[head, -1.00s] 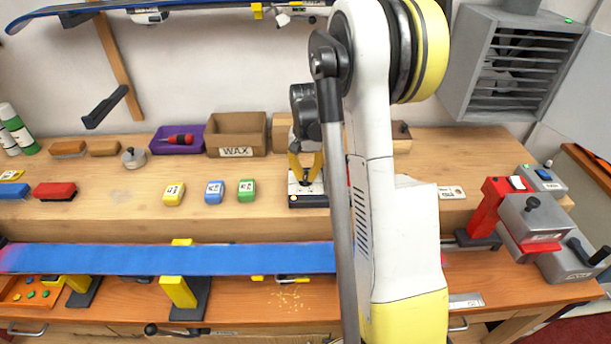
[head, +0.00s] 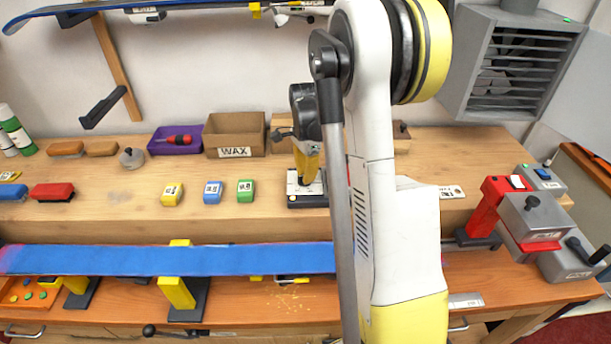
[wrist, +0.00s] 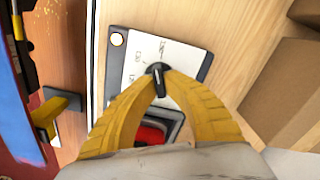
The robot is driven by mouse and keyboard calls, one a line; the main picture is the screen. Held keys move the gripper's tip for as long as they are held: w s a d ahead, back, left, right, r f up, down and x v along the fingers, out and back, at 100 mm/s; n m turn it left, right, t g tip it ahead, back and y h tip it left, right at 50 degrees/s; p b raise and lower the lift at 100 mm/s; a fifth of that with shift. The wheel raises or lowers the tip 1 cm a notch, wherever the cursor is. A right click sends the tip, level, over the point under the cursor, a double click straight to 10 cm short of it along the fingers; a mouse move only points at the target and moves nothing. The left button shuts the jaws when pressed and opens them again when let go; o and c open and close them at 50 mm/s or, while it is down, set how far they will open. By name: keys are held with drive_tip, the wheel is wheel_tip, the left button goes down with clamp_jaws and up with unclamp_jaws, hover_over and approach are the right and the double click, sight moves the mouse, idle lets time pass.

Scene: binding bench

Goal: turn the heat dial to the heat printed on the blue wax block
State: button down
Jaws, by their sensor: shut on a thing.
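My gripper (wrist: 157,70) is shut on the small black heat dial (wrist: 158,82), its yellow fingertips on both sides of the knob. The dial sits on a white panel (wrist: 176,55) with printed numbers; some are hidden by the fingers. In the head view the gripper (head: 308,182) is down on this dark-edged unit (head: 293,200) on the shelf. The blue wax block (head: 212,192) stands to its left, between a yellow block (head: 171,194) and a green block (head: 245,190). The blue block has a white label, but its print is too small to read.
A cardboard WAX box (head: 234,152) and a purple tray (head: 178,146) stand behind the blocks. A long blue ski (head: 170,260) lies across the front. A red and grey machine (head: 530,215) stands at the right. My arm hides part of the middle.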

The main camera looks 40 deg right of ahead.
drive_tip(key=shift+s+m, duration=0.1)
drive_tip(key=shift+m, duration=1.3)
drive_tip(key=c, duration=1.5)
unclamp_jaws()
wheel_tip(320, 180, up, 12)
